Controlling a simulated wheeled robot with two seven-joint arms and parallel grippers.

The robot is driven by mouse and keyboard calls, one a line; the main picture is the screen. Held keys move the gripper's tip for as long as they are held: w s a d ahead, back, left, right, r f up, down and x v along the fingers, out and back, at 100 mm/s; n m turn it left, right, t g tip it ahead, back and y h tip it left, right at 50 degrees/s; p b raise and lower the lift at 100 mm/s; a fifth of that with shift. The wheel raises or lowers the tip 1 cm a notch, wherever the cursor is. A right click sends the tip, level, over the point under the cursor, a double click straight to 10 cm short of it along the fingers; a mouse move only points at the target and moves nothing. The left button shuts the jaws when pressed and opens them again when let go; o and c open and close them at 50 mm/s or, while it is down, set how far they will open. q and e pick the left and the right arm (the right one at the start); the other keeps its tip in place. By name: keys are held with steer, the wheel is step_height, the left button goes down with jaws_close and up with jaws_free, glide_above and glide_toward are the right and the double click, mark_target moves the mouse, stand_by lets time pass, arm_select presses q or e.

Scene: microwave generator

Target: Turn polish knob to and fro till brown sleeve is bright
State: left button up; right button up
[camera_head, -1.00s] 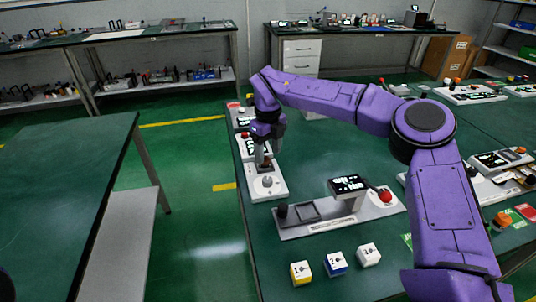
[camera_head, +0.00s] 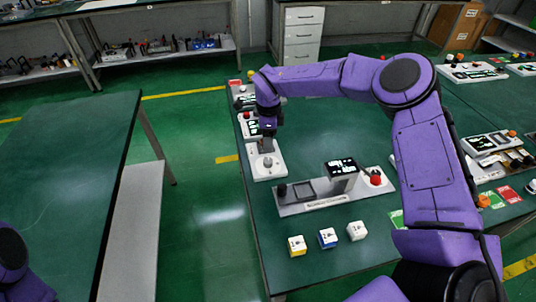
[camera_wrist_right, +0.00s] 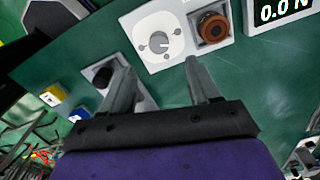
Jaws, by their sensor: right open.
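The polish knob (camera_wrist_right: 158,42) is a white round dial on a white plate, at the top middle of the right wrist view. It is also seen in the head view (camera_head: 267,162). The brown sleeve (camera_wrist_right: 213,27) sits in a dark square recess to the right of the knob; it looks reddish brown with a darker centre. My right gripper (camera_wrist_right: 160,66) is open and empty, its fingertips spread below the knob in the wrist view and apart from it. In the head view my right gripper (camera_head: 265,142) is over the knob's unit and partly hides the sleeve. My left gripper is out of view.
A display (camera_wrist_right: 283,10) reading 0.0 N stands beside the sleeve. A grey fixture (camera_head: 318,201) with a red button (camera_head: 375,177) and a small screen (camera_head: 341,167) lies nearer. Yellow (camera_head: 297,246), blue (camera_head: 328,238) and white (camera_head: 357,231) blocks stand in front.

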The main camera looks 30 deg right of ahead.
mark_target(268, 160)
step_height(268, 160, down, 8)
steer(key=shift+s+f+p, duration=0.1)
steer(key=shift+p, duration=1.05)
steer(key=shift+f, duration=0.45)
steer(key=c, duration=1)
steer(key=shift+f+m+b, duration=0.1)
steer(key=shift+m+b, duration=0.5)
steer(key=shift+b, duration=0.2)
steer(key=shift+c, duration=0.2)
steer(key=m+b, duration=0.3)
steer(key=shift+f, duration=0.1)
steer(key=m+b, duration=0.3)
steer(key=shift+m, duration=0.4)
steer(key=m+b, duration=0.2)
steer(key=m, duration=0.2)
steer(key=shift+r+b, duration=0.2)
steer(key=shift+b, duration=0.2)
steer(key=shift+m, duration=0.4)
steer(key=shift+r, duration=0.15)
